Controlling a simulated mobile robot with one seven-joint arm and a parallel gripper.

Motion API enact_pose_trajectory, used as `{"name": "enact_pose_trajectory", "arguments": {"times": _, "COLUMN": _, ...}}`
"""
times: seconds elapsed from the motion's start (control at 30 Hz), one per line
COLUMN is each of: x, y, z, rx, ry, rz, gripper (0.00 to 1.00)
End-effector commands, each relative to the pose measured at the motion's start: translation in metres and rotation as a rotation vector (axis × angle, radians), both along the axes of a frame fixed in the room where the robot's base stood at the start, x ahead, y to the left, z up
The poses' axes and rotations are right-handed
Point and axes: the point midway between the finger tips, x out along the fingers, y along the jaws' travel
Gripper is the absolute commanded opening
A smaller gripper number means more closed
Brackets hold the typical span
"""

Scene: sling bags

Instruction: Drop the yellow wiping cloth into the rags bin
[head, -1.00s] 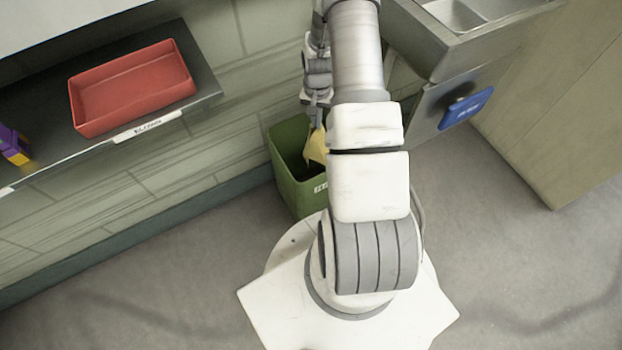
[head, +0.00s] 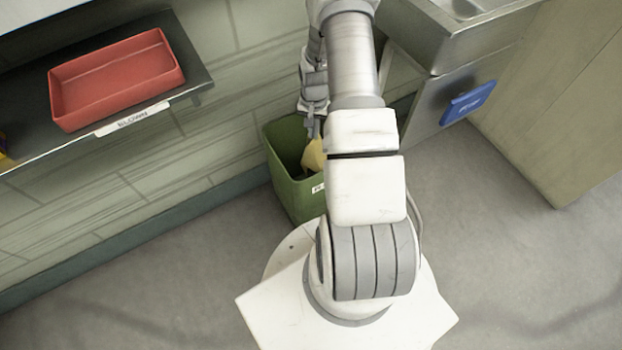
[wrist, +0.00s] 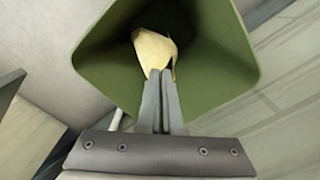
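The yellow wiping cloth (wrist: 153,48) hangs from the fingertips of my gripper (wrist: 161,80) in the wrist view, over the open mouth of the green bin. The two fingers are close together, shut on the cloth. In the head view the cloth (head: 313,155) shows at the bin's mouth, partly hidden by my arm. The green rags bin (head: 293,190) stands on the floor by the wall, with a white label partly hidden by my arm. The bin's inside wall (wrist: 215,70) surrounds the cloth in the wrist view. My gripper (head: 313,131) is partly visible there.
A red tray (head: 118,80) sits on a shelf with a white label at the left. A metal sink unit (head: 440,45) stands at the upper right, with a blue item (head: 468,103) on its side. Grey floor is clear at the right.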

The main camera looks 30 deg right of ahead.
Motion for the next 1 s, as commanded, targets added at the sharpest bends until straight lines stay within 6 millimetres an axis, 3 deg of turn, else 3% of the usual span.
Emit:
{"name": "enact_pose_trajectory", "arguments": {"times": 0.03, "x": 0.0001, "y": -0.0001, "z": 0.0003, "rx": 0.0, "ry": 0.0, "rz": 0.0, "gripper": 0.0}}
{"name": "enact_pose_trajectory", "arguments": {"times": 0.23, "x": 0.0001, "y": -0.0001, "z": 0.0004, "rx": 0.0, "ry": 0.0, "rz": 0.0, "gripper": 0.37}}
{"name": "enact_pose_trajectory", "arguments": {"times": 0.43, "x": 0.0001, "y": -0.0001, "z": 0.0004, "rx": 0.0, "ry": 0.0, "rz": 0.0, "gripper": 0.37}}
{"name": "enact_pose_trajectory", "arguments": {"times": 0.63, "x": 0.0001, "y": -0.0001, "z": 0.0004, "rx": 0.0, "ry": 0.0, "rz": 0.0, "gripper": 0.71}}
{"name": "enact_pose_trajectory", "arguments": {"times": 0.87, "x": 0.0001, "y": -0.0001, "z": 0.0004, "rx": 0.0, "ry": 0.0, "rz": 0.0, "gripper": 0.75}}
{"name": "enact_pose_trajectory", "arguments": {"times": 1.0, "x": 0.0001, "y": -0.0001, "z": 0.0004, "rx": 0.0, "ry": 0.0, "rz": 0.0, "gripper": 0.98}}
